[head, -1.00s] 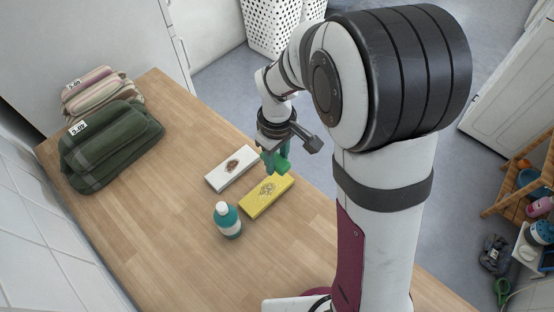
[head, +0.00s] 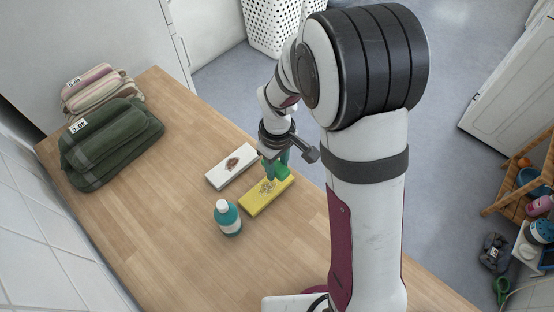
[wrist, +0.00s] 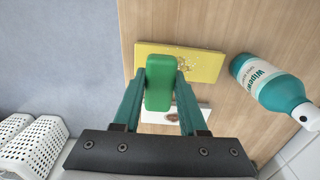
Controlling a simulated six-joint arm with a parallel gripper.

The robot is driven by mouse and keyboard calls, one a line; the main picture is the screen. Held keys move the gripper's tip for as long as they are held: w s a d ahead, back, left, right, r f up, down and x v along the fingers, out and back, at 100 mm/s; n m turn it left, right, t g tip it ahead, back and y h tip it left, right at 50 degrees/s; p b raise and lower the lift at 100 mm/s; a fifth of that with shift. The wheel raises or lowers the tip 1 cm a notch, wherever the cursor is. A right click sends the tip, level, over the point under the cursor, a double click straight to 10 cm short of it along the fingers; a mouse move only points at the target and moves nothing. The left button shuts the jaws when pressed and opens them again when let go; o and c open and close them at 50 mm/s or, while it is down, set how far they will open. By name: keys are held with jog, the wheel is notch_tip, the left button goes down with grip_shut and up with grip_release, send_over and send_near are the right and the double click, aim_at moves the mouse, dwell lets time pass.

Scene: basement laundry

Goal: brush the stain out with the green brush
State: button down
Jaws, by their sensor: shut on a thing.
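My gripper (head: 275,165) is shut on the green brush (head: 282,172). In the wrist view the brush (wrist: 160,83) sits between the two teal fingers, its far end overlapping the yellow block (wrist: 205,64). In the head view the brush is at the upper right part of the yellow block (head: 255,204); I cannot tell whether it touches. A tan-brown stain (head: 267,187) shows on the yellow block, partly hidden by the brush in the wrist view. A white block (head: 220,176) with a darker brown stain (head: 232,163) lies beside it.
A teal bottle with a white cap (head: 228,222) stands close to the yellow block. Folded green towels (head: 115,145) and striped towels (head: 95,90) lie at the table's far left. The wooden table (head: 160,240) is clear between towels and bottle.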

aim_at(259, 198)
jog(key=shift+f, duration=1.6)
jog(key=shift+s+a+f, duration=0.3)
jog(key=shift+a+f, duration=0.1)
jog(key=shift+f, duration=0.15)
jog(key=shift+s+a, duration=1.75)
jog(key=shift+a, duration=0.25)
jog(key=shift+w+d, duration=1.05)
jog(key=shift+d, duration=0.2)
jog(key=shift+w+d, duration=1.05)
jog(key=shift+d, duration=0.15)
jog(key=shift+r, duration=4.1)
